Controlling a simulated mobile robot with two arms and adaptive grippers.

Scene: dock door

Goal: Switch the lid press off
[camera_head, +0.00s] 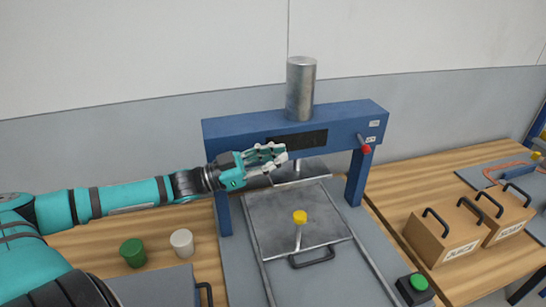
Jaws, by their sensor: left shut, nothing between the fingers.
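The lid press (235,133) is a blue frame with a metal cylinder (301,88) on top. A toggle lever with a red tip (366,149) sticks out of the right end of its crossbeam and slants down, below two small white labels (372,139) too small to read surely. My left gripper (279,155) is shut and empty. It appears in front of the crossbeam's middle, left of the lever and apart from it, pointing right. My right gripper is not in view.
Under the press is a grey plate (266,232) with a black handle and a yellow-capped post (300,217). A green button on a black box (416,287) is at lower right. Two handled cardboard boxes (445,245) stand right. Green (132,253) and white (182,243) cups stand left.

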